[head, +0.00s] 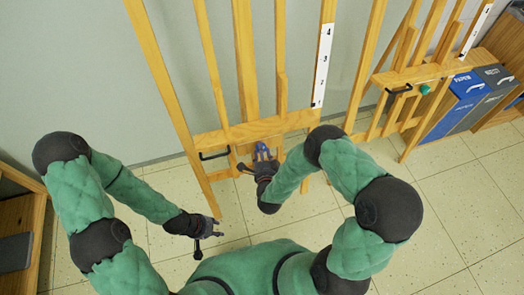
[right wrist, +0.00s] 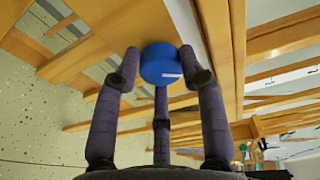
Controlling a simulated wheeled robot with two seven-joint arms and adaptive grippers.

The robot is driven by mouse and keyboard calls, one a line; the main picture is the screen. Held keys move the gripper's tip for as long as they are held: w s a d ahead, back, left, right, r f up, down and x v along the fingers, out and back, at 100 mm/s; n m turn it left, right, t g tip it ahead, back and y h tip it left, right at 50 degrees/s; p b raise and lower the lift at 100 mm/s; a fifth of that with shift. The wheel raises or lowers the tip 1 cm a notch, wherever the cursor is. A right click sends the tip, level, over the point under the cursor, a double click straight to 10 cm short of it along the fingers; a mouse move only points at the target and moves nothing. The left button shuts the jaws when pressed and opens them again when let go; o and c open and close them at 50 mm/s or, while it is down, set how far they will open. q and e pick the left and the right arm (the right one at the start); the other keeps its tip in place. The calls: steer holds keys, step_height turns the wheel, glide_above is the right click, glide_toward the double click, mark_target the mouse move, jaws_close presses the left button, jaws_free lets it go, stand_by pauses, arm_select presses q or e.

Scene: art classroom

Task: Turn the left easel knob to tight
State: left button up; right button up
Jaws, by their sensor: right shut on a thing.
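The left easel (head: 225,132) is a light wooden frame against the wall. Its knob is blue, and it shows in the head view (head: 262,151) and large in the right wrist view (right wrist: 160,62). A short white mark lies near the lower edge of the knob's face. My right gripper (head: 258,162) is shut on the knob, with dark fingers on its left and right sides and a third finger below, as the right wrist view shows (right wrist: 160,75). My left gripper (head: 207,243) hangs low over the floor, apart from the easel, its fingers spread and empty.
A second easel (head: 415,72) with a green knob (head: 424,89) stands to the right. Blue and grey boxes (head: 468,100) stand beside it. A black handle (head: 213,155) is on the left easel's crossbar. A wooden shelf (head: 22,220) is at far left. Tiled floor is open at lower right.

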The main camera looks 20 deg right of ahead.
steer(key=m, duration=0.2)
steer(key=m+y, duration=0.1)
steer(key=m, duration=0.1)
steer(key=shift+s+a+g+p, duration=0.2)
steer(key=shift+g+p, duration=0.1)
steer(key=shift+p, duration=0.1)
steer(key=shift+w+m, duration=0.1)
steer(key=shift+m, duration=0.2)
steer(key=o, duration=1.1)
steer(key=shift+o, duration=0.2)
steer(key=shift+r, duration=0.1)
steer(key=shift+w, duration=0.1)
steer(key=v, duration=1.2)
